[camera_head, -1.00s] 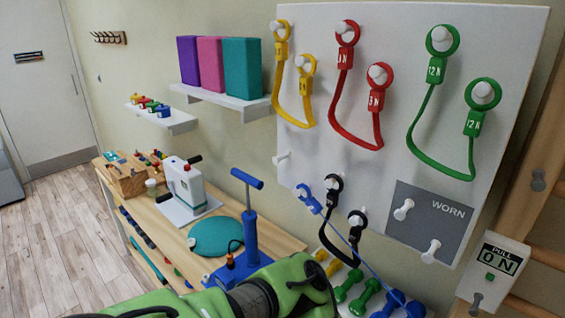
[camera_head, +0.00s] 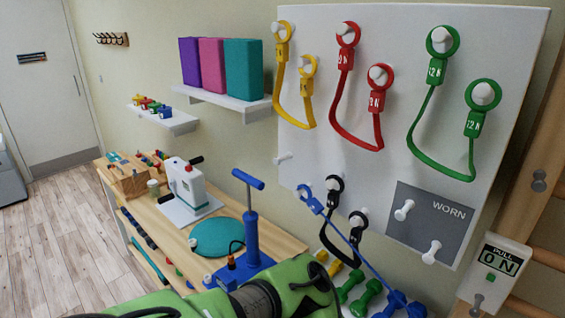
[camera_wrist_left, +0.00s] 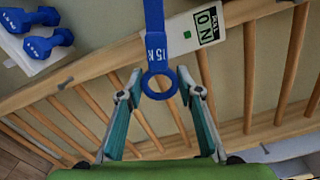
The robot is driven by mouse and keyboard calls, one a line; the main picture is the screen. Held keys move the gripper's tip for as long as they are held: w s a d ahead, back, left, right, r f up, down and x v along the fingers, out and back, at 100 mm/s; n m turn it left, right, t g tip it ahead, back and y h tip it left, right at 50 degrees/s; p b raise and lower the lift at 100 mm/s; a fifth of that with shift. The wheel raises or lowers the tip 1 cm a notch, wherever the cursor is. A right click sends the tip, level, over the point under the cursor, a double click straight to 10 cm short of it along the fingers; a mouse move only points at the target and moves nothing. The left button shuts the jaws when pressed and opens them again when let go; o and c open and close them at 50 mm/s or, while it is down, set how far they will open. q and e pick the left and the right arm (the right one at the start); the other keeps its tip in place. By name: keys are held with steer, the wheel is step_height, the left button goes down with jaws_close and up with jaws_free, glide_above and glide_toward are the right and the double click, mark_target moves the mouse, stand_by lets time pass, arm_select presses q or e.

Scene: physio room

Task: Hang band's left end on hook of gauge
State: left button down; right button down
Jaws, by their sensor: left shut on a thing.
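The blue band (camera_head: 350,242) runs diagonally down from its upper end (camera_head: 310,200) at a peg on the white board. Its lower part leaves the head view at the bottom. In the left wrist view, a blue ring end marked 15 N (camera_wrist_left: 160,84) is between the fingertips of my left gripper (camera_wrist_left: 162,88), which is shut on it. The gauge (camera_head: 492,268), reading 0 N, is at the right edge in the head view, with a grey peg-like hook below its display. The gauge also shows in the wrist view (camera_wrist_left: 207,27), beyond the ring. My right gripper is not visible.
Wooden wall bars (camera_wrist_left: 235,128) surround the gauge. The white board (camera_head: 390,60) carries yellow, red, green and black bands. Dumbbells (camera_head: 367,295) lie below it. A wooden table (camera_head: 278,240) holds a blue pump-like stand (camera_head: 250,225) and a teal disc (camera_head: 217,238).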

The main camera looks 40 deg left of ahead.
mark_target(474, 315)
arm_select(q)
steer(key=shift+w, duration=4.6)
steer(key=shift+a, duration=0.2)
steer(key=shift+w, duration=0.35)
steer(key=shift+w, duration=0.3)
